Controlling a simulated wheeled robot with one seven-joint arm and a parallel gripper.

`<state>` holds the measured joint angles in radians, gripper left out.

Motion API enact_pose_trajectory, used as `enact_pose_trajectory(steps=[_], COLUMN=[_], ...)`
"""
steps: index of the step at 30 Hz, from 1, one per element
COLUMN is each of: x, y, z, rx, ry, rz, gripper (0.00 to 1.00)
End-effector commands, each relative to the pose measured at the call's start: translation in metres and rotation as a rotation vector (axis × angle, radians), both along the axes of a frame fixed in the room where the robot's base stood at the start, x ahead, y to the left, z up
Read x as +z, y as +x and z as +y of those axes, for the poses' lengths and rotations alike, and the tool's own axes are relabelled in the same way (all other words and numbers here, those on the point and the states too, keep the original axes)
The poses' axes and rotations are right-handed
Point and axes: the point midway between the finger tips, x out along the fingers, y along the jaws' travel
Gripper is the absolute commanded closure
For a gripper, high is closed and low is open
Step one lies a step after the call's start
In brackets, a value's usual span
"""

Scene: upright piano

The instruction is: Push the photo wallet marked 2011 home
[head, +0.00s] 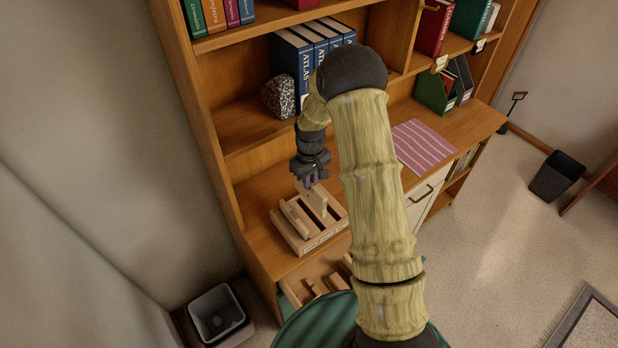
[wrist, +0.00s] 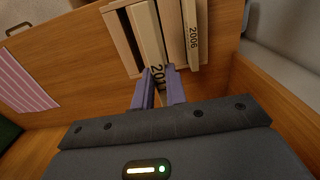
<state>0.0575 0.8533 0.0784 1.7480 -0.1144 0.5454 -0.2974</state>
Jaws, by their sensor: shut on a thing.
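A light wooden slotted box (head: 318,240) stands on the shelf's counter, below my gripper (head: 308,183). The purple fingertips (wrist: 160,80) close on that marked end. The wallet lies along a slot of the box (wrist: 118,12) in the wrist view; how deep it sits I cannot tell. Another wallet, marked 2006 (wrist: 193,45), sits to its right in the box.
A pink striped cloth (head: 424,145) lies on the counter to the right. A speckled stone (head: 279,96) and blue atlases (head: 292,62) stand on the shelf behind.

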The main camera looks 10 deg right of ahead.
Motion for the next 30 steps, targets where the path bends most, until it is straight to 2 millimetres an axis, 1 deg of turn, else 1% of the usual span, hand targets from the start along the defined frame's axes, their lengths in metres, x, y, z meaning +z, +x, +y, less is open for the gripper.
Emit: enact_pose_trajectory(steps=[4, 8, 24, 30], x=[-0.001, -0.008, -0.05, -0.058], y=[0.0, 0.0, 0.0, 0.0], z=[0.0, 0.0, 0.002, 0.002], rx=[0.0, 0.0, 0.004, 0.004], ry=[0.0, 0.0, 0.0, -0.001], rz=[0.0, 0.0, 0.0, -0.001], gripper=[1.0, 1.0, 1.0, 1.0])
